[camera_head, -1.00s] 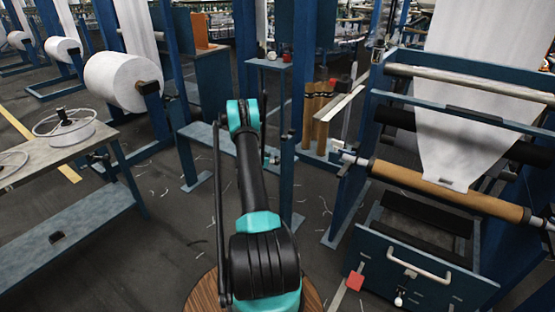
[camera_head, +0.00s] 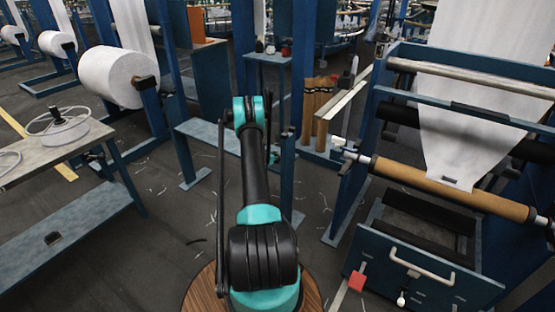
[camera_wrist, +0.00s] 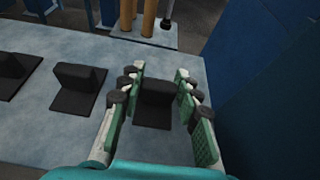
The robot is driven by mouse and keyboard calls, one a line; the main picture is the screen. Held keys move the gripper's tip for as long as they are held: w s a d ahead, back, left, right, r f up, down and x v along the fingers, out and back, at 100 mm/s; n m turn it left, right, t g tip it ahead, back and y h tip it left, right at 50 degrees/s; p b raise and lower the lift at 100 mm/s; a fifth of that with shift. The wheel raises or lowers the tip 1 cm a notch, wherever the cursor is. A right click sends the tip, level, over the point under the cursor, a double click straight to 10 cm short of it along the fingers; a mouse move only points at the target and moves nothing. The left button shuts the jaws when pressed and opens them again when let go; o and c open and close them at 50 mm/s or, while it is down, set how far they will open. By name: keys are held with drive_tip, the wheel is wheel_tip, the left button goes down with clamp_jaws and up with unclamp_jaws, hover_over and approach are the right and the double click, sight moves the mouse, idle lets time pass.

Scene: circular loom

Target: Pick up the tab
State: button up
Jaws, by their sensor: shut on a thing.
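Several dark tabs with flat bases and upright blocks stand in a row on a grey-blue surface in the wrist view. My gripper (camera_wrist: 158,92) has its green-padded fingers on either side of the upright block of the nearest tab (camera_wrist: 157,105), shut on it. This tab's base appears to be on or just over the surface; I cannot tell which. A second tab (camera_wrist: 78,88) stands to the left, and another (camera_wrist: 14,72) at the left edge. In the head view my gripper is hidden behind my arm.
The grey-blue shelf (camera_wrist: 35,140) has bare room around the tabs. A blue panel (camera_wrist: 270,80) rises close to the right of my gripper. Brown cylinders (camera_wrist: 140,15) stand beyond the shelf. In the head view a loom frame with a brown roller (camera_head: 430,180) stands at right.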

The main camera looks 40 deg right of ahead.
drive_tip(key=shift+r, duration=0.1)
wheel_tip(320, 180, up, 20)
idle(0.7)
drive_tip(key=o, duration=0.3)
clamp_jaws()
drive_tip(key=shift+a, duration=0.15)
